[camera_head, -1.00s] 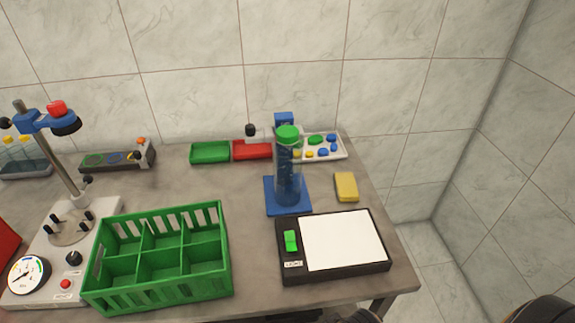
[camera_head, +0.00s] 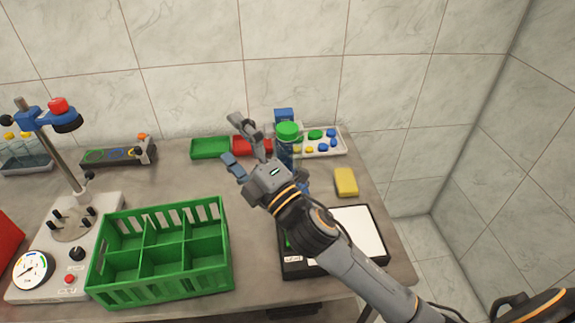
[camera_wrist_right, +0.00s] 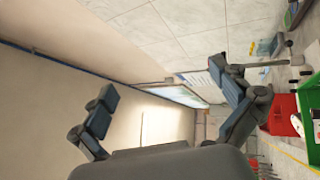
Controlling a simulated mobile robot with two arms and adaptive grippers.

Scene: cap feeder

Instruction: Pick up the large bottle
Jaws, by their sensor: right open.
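The large bottle is a clear bluish cylinder with a green cap (camera_head: 288,131). Its body (camera_head: 285,152) is upright behind my right wrist in the head view, and its lower part and blue base are hidden by my arm. My right gripper (camera_head: 233,140) is open and empty, to the left of the bottle and above the table, with its fingers pointing left and up. In the right wrist view the open fingers (camera_wrist_right: 163,81) have only wall and background between them; I cannot make out the bottle there. My left gripper is not in view.
A green divided crate (camera_head: 165,283) stands front centre. A black-framed white pad (camera_head: 365,230) is partly under my forearm. A yellow sponge (camera_head: 346,181) lies right of the bottle. A green tray (camera_head: 209,148), red tray (camera_head: 246,143) and white cap tray (camera_head: 335,152) line the back.

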